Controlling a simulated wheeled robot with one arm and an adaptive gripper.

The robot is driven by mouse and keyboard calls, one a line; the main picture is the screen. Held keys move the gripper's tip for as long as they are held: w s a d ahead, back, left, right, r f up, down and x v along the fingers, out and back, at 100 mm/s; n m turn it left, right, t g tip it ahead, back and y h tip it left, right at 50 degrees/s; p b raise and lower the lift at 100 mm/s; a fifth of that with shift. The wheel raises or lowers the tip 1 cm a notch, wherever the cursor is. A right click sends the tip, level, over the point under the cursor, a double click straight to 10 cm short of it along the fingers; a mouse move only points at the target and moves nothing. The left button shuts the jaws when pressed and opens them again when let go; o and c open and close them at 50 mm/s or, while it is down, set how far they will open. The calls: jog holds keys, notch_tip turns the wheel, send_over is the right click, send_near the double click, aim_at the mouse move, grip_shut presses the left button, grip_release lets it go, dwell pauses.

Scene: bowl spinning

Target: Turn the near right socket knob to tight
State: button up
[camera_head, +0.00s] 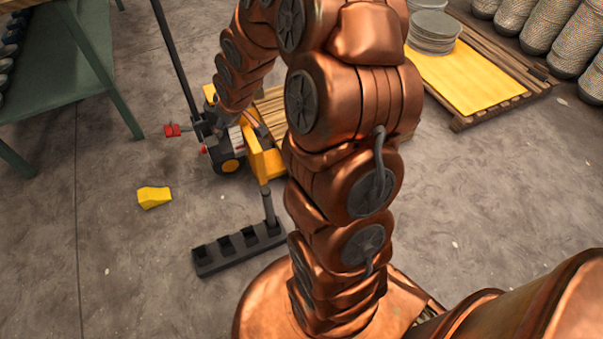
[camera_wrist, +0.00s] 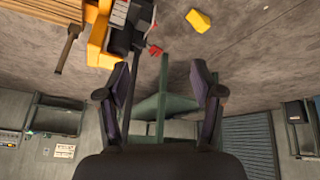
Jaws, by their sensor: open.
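A yellow and black machine (camera_head: 262,155) stands on the floor, partly behind my arm, and shows at the top of the wrist view (camera_wrist: 98,48). A red, knob-like part (camera_head: 173,130) projects at its left beside a dark upright pole (camera_head: 172,55); it also shows in the wrist view (camera_wrist: 155,51). A smaller red part (camera_head: 204,149) is lower on the machine. I cannot tell which part is the near right socket knob. My gripper (camera_wrist: 160,72) is open and empty, its fingers wide apart. The red part appears beyond its fingertips, with no contact visible. My arm hides part of the machine.
A yellow block (camera_head: 154,197) and a black slotted bar (camera_head: 238,248) are on the concrete floor. A green-legged table (camera_head: 95,62) stands at left. A yellow-topped pallet (camera_head: 470,78) with stacked discs is at upper right. Floor at lower left is clear.

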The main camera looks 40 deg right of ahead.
jog(key=w+d+f+t+b, duration=0.25)
jog(key=d+f+b, duration=0.3)
jog(key=f, duration=0.45)
jog(key=w+d+f+t+h+b, duration=0.15)
jog(key=w+d+f+b, duration=0.35)
jog(key=f, duration=0.5)
jog(key=w+d+f+t+y+b, duration=0.1)
jog(key=w+d+f+t+b, duration=0.25)
jog(key=d+f, duration=0.45)
jog(key=s+d+f+m+t+h+b, duration=0.1)
jog(key=s+d+f+h+b, duration=0.15)
jog(key=s+f+b, duration=0.4)
jog(key=s+d+f+m+t+h+b, duration=0.1)
jog(key=s+d+f+t+b, duration=0.2)
jog(key=f, duration=0.7)
jog(key=s+d+f+h+b, duration=0.25)
jog(key=s+d+f, duration=0.2)
jog(key=f, duration=0.35)
jog(key=b+x, duration=0.5)
jog(key=x, duration=0.1)
jog(key=shift+w+y+b, duration=0.3)
jog(key=shift+w+y, duration=0.05)
jog(key=shift+w, duration=0.05)
jog(key=shift+d, duration=0.1)
jog(key=shift+c, duration=0.2)
jog(key=c, duration=1.1)
jog(key=shift+m, duration=0.3)
